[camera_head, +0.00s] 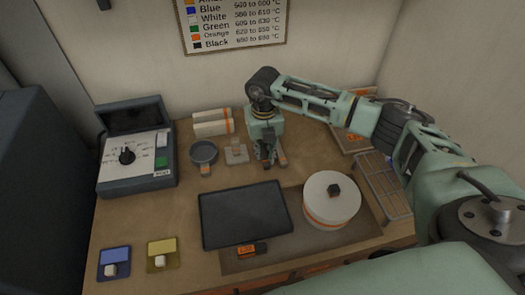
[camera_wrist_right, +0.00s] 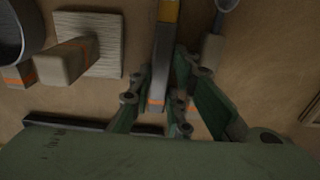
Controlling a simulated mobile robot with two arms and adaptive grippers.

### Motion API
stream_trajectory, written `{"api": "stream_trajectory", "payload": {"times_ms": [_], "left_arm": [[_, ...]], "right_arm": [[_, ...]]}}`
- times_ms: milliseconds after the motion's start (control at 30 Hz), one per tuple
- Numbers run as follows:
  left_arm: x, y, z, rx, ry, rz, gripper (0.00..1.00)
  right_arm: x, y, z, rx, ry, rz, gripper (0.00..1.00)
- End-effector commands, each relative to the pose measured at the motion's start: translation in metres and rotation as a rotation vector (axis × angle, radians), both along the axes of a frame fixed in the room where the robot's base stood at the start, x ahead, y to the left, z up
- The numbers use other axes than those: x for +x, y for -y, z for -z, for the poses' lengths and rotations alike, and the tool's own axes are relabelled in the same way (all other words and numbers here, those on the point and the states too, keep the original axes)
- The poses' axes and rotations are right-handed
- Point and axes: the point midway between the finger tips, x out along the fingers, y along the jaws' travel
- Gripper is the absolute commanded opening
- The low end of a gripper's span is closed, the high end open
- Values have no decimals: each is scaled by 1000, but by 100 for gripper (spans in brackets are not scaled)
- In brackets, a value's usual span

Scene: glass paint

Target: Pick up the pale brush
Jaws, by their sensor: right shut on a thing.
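My right gripper (camera_head: 268,160) reaches down to the table behind the dark plate. In the right wrist view its fingers (camera_wrist_right: 160,105) are shut on a slim grey stick-like tool (camera_wrist_right: 163,60) with an orange band near its lower end and a yellow part at the top edge. I cannot tell whether this is the pale brush, as its far end is cut off. To its right lies another thin tool with a beige handle (camera_wrist_right: 213,48) and a grey rounded end. My left gripper is not in view.
A pale block (camera_head: 236,154) and a dark round pot (camera_head: 203,153) stand left of the gripper. A dark plate (camera_head: 245,215), a white round drum (camera_head: 332,198) and a wire rack (camera_head: 384,188) are nearby. A control box (camera_head: 137,155) stands left.

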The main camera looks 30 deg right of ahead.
Motion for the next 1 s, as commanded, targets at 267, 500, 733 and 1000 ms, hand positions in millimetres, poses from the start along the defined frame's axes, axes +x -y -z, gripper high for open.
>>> {"api": "stream_trajectory", "payload": {"times_ms": [267,500,733,1000], "left_arm": [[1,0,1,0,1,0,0],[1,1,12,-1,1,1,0],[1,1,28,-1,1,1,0],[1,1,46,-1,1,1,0]], "right_arm": [[1,0,-1,1,1,0,0],[1,0,-19,1,5,-1,0],[-23,7,-52,-2,3,-2,0],[-75,20,-84,-1,5,-1,0]]}}
